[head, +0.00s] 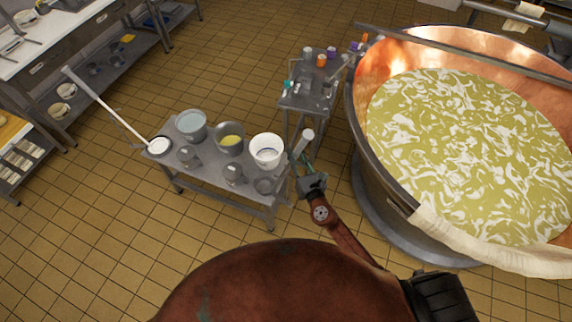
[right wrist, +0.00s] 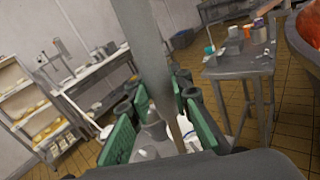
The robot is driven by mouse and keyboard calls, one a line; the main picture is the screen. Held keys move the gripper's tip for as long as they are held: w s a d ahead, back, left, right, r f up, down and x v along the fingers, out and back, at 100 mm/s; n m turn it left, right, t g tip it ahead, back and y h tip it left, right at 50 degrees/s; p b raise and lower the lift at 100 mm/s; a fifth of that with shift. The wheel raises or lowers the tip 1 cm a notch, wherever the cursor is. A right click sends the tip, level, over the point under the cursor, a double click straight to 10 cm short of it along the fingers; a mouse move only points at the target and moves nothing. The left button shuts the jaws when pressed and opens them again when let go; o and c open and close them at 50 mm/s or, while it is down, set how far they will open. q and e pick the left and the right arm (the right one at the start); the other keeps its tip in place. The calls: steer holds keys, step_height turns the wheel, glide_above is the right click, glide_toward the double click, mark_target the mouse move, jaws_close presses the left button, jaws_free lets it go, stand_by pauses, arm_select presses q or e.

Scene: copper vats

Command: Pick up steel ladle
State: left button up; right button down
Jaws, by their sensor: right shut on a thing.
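My right gripper (head: 306,168) is at the right end of the low grey table, beside the copper vat. In the right wrist view its green-padded fingers (right wrist: 163,138) are shut around a grey metal handle, which I take for the steel ladle (right wrist: 146,45). The handle rises through the picture from between the fingers. In the head view a grey piece of the ladle (head: 308,135) sticks up above the gripper. The bowl of the ladle cannot be made out. My left gripper is not in view.
The low table (head: 206,182) carries a white bucket (head: 266,151), a bowl with yellow contents (head: 230,144), a grey pail (head: 191,126) and smaller vessels. A small side table (head: 306,101) with bottles stands behind. The copper vat (head: 358,150) is close on the right.

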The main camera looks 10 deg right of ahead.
mark_target(299, 145)
steer(key=shift+r, duration=0.1)
stand_by(0.3)
step_height(299, 145, up, 9)
steer(key=p, duration=0.6)
step_height(299, 145, up, 8)
steer(key=p, duration=0.7)
steer(key=shift+p, duration=0.3)
